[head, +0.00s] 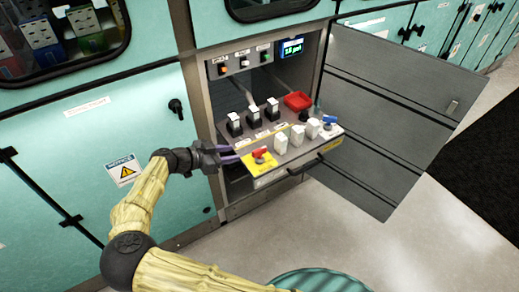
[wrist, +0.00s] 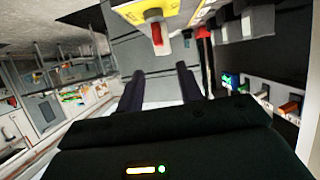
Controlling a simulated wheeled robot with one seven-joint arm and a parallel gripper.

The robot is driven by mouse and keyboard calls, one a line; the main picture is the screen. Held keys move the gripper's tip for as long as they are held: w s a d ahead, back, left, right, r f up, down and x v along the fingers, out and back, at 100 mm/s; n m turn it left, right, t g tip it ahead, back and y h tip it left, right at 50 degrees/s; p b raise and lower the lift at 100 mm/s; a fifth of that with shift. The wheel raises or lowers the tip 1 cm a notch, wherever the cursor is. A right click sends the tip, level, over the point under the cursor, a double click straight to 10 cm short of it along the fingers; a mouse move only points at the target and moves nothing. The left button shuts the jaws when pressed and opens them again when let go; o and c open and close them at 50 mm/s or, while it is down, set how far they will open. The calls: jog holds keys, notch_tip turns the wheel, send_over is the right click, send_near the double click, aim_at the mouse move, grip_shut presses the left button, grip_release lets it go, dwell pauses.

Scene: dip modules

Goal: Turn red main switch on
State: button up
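The red main switch (head: 260,153) is a small red handle on a yellow plate (head: 250,163) at the left front corner of a pulled-out control panel. In the wrist view the red switch (wrist: 157,35) shows ahead of the fingers, roughly in line with the gap between them. My gripper (head: 238,151) is just left of the yellow plate, its fingers pointing right toward the switch. In the wrist view my gripper (wrist: 158,70) has its two dark fingers apart with nothing between them. The fingers appear not to touch the switch.
The panel also bears black-and-white switches (head: 253,113), white blocks (head: 297,135), a red tray (head: 298,101) and a blue handle (head: 329,119). The cabinet door (head: 390,115) stands open at the right. Teal cabinets (head: 90,140) line the left.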

aim_at(258, 150)
jog(key=x, duration=1.2)
jog(key=shift+w+d+f+p, duration=0.15)
jog(key=shift+w+d+p, duration=0.05)
jog(key=shift+d+p, duration=0.1)
grip_shut()
